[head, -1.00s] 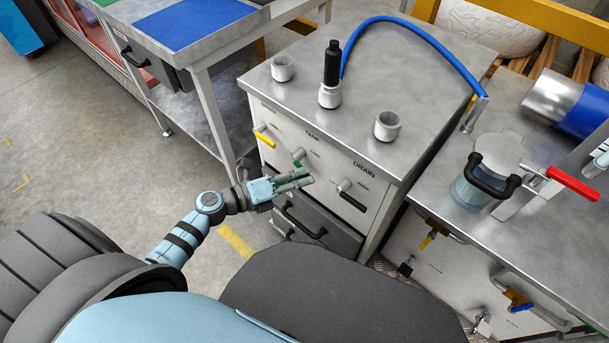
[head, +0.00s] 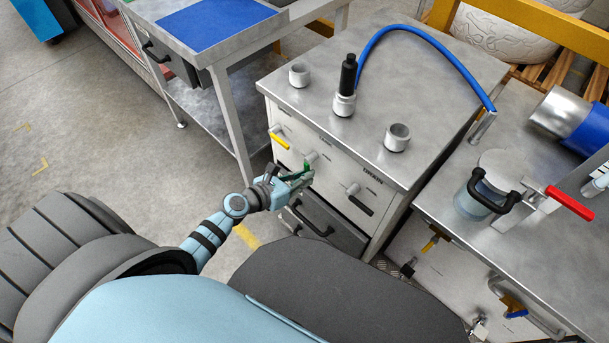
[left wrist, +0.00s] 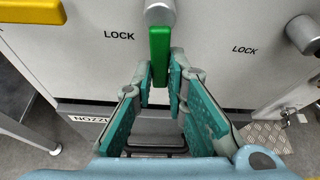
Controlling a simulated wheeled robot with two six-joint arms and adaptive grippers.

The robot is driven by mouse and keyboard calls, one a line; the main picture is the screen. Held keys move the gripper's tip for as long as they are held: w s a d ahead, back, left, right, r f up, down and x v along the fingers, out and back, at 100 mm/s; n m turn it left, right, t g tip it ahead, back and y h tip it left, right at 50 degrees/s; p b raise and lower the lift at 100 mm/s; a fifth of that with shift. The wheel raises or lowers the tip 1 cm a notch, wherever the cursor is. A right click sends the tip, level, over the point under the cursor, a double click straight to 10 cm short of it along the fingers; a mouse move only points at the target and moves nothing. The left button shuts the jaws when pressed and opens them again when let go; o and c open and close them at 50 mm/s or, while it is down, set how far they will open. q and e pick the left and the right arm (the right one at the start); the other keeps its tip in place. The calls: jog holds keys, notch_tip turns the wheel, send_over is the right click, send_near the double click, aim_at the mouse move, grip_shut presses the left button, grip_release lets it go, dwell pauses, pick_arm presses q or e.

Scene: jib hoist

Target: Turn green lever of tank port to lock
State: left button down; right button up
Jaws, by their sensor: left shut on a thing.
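The green lever (left wrist: 160,55) hangs straight down from a grey round pivot (left wrist: 160,13) on the panel in the left wrist view. A LOCK label (left wrist: 119,35) is printed to its left. In the head view the green lever (head: 307,166) is a small green strip, partly hidden by my gripper. My left gripper (head: 300,180) is at the panel front, shut on the lever. In the left wrist view its teal-padded fingers (left wrist: 161,88) lie on both sides of the lever's lower end. My right gripper is not in view.
A yellow lever (head: 279,141) is to the left on the panel and a black lever (head: 361,205) to the right. Below are dark drawers with a handle (head: 310,222). A blue hose (head: 423,36) arches over the cabinet top (head: 420,90). Floor to the left is clear.

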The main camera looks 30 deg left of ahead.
pick_arm(q)
jog(key=shift+w+a+m+y, duration=0.15)
jog(key=shift+a+m+y, duration=0.15)
jog(key=shift+m, duration=0.2)
dwell(0.3)
jog(key=c, duration=1.6)
grip_release()
jog(key=v, duration=1.2)
